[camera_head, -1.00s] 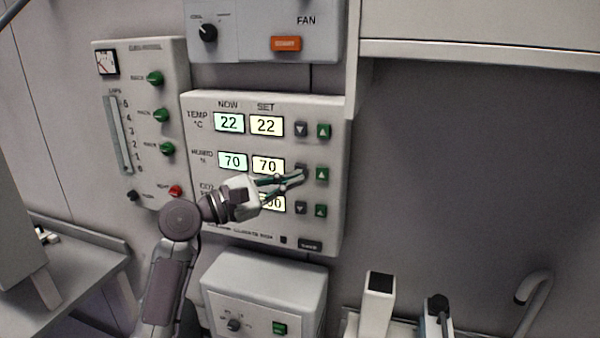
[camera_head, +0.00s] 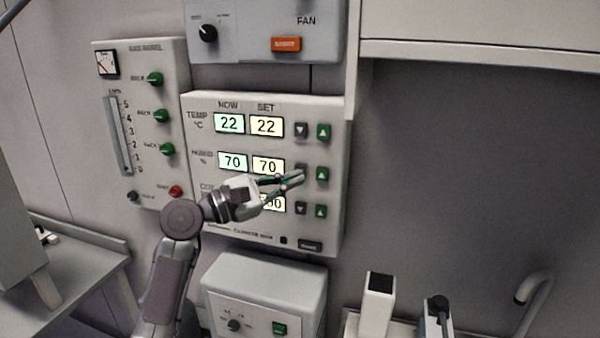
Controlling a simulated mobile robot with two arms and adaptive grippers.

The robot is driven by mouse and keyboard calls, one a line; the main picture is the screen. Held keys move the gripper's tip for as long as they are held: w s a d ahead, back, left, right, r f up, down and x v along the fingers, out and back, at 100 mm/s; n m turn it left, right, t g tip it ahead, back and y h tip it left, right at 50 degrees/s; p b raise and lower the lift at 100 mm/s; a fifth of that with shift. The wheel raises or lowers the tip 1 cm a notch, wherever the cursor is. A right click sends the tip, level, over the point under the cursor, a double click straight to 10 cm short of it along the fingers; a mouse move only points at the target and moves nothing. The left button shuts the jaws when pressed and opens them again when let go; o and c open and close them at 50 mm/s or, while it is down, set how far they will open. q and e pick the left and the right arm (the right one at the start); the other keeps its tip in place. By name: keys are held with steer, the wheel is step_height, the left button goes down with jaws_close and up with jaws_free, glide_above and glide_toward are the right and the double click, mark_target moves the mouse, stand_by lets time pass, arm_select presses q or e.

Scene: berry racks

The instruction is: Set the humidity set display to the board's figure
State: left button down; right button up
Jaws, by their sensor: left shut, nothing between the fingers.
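The control panel (camera_head: 215,105) on the wall has rows for temperature, humidity and a third quantity. The humidity set display (camera_head: 268,166) reads 70, and the humidity now display (camera_head: 232,162) also reads 70. The green humidity up button (camera_head: 321,174) shows at the right of that row. My left gripper (camera_head: 301,175) is shut and empty, its fingertips over the grey humidity down button, which is mostly hidden. I cannot tell whether they touch it. The gripper partly covers the third row's set display (camera_head: 275,204). The board with the figure is not in view. My right gripper is not in view.
The temperature set display (camera_head: 266,126) reads 22, with a grey down button (camera_head: 301,130) and green up button (camera_head: 323,131). A knob panel (camera_head: 180,75) is at left, a fan box (camera_head: 250,45) above, and a white box (camera_head: 265,272) below.

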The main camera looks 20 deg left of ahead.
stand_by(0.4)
arm_select(q)
steer(key=shift+w, duration=0.15)
steer(key=shift+w, duration=0.25)
steer(key=shift+w+p, duration=0.4)
steer(key=shift+w, duration=0.1)
stand_by(0.7)
steer(key=shift+s, duration=0.15)
steer(key=shift+s+p, duration=0.5)
steer(key=shift+s, duration=0.3)
